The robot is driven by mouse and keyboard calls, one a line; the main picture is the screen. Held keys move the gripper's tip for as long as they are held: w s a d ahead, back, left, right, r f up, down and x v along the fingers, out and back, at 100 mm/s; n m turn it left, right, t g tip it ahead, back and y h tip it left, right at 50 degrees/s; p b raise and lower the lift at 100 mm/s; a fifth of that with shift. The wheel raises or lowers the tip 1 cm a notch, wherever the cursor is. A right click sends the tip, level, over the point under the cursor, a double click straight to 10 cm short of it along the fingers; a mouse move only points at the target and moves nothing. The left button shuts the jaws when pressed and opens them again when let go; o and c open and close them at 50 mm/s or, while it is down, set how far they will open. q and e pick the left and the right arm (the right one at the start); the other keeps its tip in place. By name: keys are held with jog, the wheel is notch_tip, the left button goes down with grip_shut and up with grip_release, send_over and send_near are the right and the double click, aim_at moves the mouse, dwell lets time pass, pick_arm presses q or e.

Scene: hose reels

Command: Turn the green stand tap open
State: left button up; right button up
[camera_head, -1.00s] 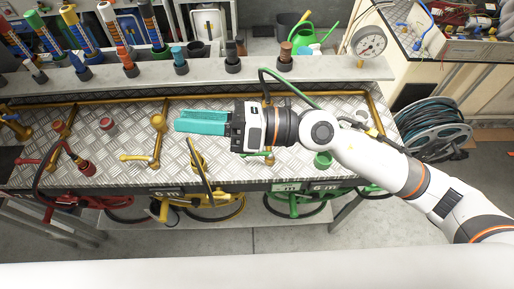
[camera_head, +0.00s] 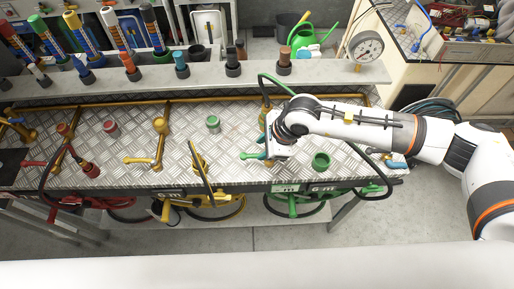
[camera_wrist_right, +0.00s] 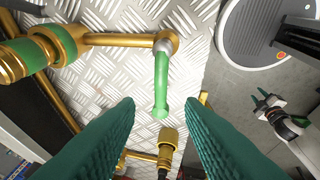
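The green tap lever (camera_wrist_right: 161,80) shows in the right wrist view, hanging from a brass elbow at the end of a brass pipe. Its rounded free end points toward my right gripper (camera_wrist_right: 160,103). That gripper is open, its teal fingers on either side of the lever's line, with no contact visible. In the head view my right gripper (camera_head: 268,143) is over the green tap, and the wrist covers most of it. A green lever end (camera_head: 250,156) shows at its left. My left gripper (camera_wrist_right: 265,105) appears small above the floor in the right wrist view, fingers apart.
A brass fitting with a green band (camera_wrist_right: 32,52) is beside the lever. A green cup-like part (camera_head: 321,161) stands right of my gripper. The yellow tap (camera_head: 158,145) and red fittings (camera_head: 89,169) stand left on the metal plate. A shelf (camera_head: 200,78) runs behind.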

aim_at(254, 155)
jog(key=shift+p+x, duration=0.4)
jog(key=shift+x, duration=1.85)
grip_shut()
